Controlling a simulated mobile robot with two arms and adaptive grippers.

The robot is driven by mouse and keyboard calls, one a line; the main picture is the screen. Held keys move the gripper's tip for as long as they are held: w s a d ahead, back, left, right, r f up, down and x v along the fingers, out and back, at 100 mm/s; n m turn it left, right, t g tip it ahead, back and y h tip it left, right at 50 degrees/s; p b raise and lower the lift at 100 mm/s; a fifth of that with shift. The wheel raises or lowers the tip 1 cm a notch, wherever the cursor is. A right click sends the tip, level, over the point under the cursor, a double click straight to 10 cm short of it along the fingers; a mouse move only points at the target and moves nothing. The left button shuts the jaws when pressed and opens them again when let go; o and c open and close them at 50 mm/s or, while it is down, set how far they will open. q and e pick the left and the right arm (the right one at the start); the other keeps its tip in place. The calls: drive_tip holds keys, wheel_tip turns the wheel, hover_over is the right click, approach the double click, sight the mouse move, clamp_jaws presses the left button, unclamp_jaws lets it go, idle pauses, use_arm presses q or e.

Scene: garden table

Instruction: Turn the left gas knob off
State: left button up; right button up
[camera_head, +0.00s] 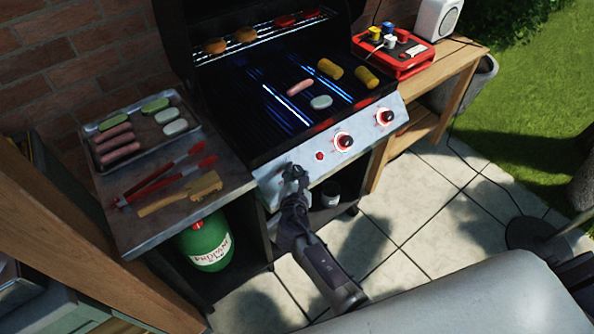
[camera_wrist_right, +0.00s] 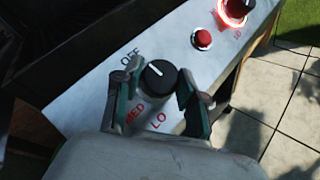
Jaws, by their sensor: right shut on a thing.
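The left gas knob (camera_wrist_right: 158,79) is dark with a white pointer line. In the right wrist view its line points up and left, toward the OFF lettering (camera_wrist_right: 131,57). The red MED and LO lettering lies below the knob. No red glow shows around it. My right gripper (camera_wrist_right: 154,97) has one finger on each side of the knob and is shut on it. In the head view this gripper (camera_head: 294,172) is at the left end of the grill's front panel (camera_head: 273,176) and mostly hides the knob. My left gripper is not in view.
Two other knobs (camera_head: 344,141) (camera_head: 386,116) glow red, with a red button (camera_head: 319,156) beside them. Food lies on the grill. Tongs (camera_head: 160,178) and a wooden spatula (camera_head: 184,192) lie on the left shelf. A green propane tank (camera_head: 206,244) stands below.

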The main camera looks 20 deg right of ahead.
drive_tip(key=shift+m, duration=0.4)
drive_tip(key=o, duration=1.1)
drive_tip(key=shift+o, duration=0.2)
drive_tip(key=v, duration=1.2)
drive_tip(key=shift+w+a+r, duration=0.1)
